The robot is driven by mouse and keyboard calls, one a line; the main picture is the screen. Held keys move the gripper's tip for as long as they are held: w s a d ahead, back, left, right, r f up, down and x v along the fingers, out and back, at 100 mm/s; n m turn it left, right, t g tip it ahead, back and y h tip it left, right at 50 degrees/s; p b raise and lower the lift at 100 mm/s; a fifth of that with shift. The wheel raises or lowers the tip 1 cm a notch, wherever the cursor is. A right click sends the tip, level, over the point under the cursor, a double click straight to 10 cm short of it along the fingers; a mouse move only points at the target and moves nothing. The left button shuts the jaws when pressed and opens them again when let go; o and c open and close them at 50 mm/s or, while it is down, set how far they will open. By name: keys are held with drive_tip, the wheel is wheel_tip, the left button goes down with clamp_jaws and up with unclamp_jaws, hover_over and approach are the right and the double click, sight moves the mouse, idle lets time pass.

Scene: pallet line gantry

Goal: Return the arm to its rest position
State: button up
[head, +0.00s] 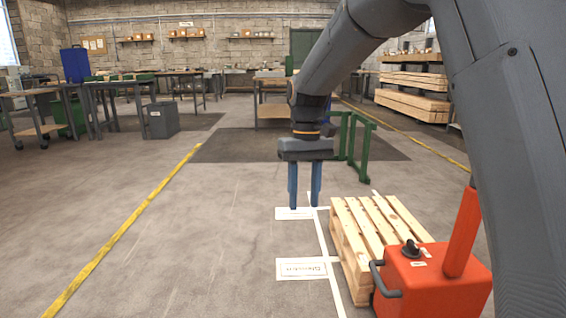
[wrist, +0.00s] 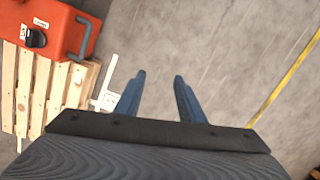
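My gripper (head: 304,195) hangs from my arm at the centre of the head view, with its blue fingers pointing down. The fingers are apart with nothing between them. It is above the floor, to the left of the wooden pallet (head: 376,220). In the wrist view my gripper (wrist: 158,78) shows two separated fingers over bare concrete. The pallet (wrist: 40,88) shows at the left of that view.
An orange-red machine (head: 440,280) stands at the pallet's near end. A green stand (head: 355,148) is behind the pallet. White floor lines and labels (head: 301,269) lie left of it. A yellow line (head: 130,222) crosses open floor at left. Workbenches and stacked timber (head: 412,103) are farther back.

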drive_tip(key=s+a+f+n+t+y, duration=0.1)
drive_tip(key=s+a+f, duration=0.15)
drive_tip(key=s, duration=1.45)
drive_tip(key=s+a+f+n+y, duration=0.1)
drive_tip(key=s+a, duration=0.3)
drive_tip(key=s, duration=1.3)
drive_tip(key=d+r+m+h+p, duration=0.1)
drive_tip(key=d+r+m+p, duration=0.2)
drive_tip(key=d+r+p, duration=0.7)
drive_tip(key=d+r+m+h+p, duration=0.1)
drive_tip(key=d+r+m+p, duration=0.2)
drive_tip(key=d+r+p, duration=0.7)
wheel_tip(320, 180, up, 7)
drive_tip(key=p, duration=1.6)
drive_tip(key=shift+s+d, duration=0.3)
drive_tip(key=shift+s, duration=0.05)
